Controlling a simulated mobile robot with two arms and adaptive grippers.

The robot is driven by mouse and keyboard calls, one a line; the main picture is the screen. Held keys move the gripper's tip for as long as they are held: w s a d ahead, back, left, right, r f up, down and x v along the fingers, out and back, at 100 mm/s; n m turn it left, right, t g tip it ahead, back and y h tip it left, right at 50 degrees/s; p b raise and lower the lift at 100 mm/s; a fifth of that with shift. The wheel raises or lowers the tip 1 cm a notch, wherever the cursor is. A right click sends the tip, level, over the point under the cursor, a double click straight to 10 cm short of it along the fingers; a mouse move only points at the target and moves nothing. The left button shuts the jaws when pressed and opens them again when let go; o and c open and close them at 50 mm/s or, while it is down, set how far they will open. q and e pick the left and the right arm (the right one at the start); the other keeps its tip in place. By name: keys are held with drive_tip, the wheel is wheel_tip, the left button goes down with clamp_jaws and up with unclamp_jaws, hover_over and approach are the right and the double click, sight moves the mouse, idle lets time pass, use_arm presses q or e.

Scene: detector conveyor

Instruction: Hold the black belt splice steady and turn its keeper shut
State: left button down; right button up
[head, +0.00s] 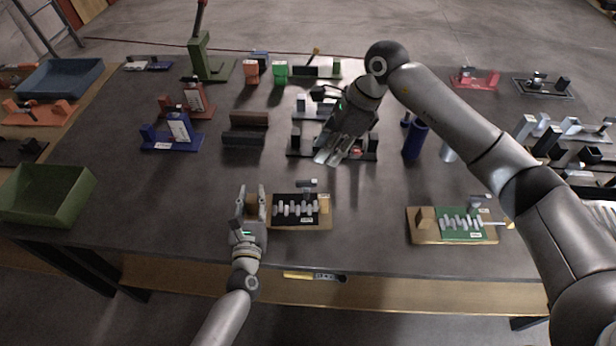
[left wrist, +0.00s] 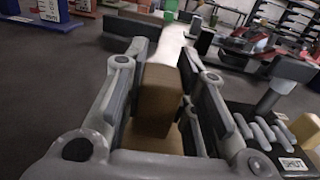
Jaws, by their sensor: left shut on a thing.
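The black belt splice (head: 296,209) lies on a wooden base at the front middle of the table, with a row of several grey bars across it. A grey post with a dark crosspiece (head: 308,184), perhaps the keeper, stands at its back edge; it also shows in the left wrist view (left wrist: 279,92). A label reading SHUT is on the splice (left wrist: 292,164). My left gripper (head: 254,192) is shut on the brown end block (left wrist: 157,100) at the base's left end. My right gripper (head: 328,157) is above the table behind the splice, apart from it; its finger gap is unclear.
A similar green splice (head: 461,223) on a wooden base stands to the right. A black fixture (head: 303,145) is beneath my right gripper. A blue cylinder (head: 415,141) stands right of it. A green bin (head: 48,194) is at the left edge. Bare table lies between the two splices.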

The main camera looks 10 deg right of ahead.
sight(307, 181)
drive_tip(key=x, duration=1.2)
drive_tip(key=shift+r, duration=0.1)
clamp_jaws()
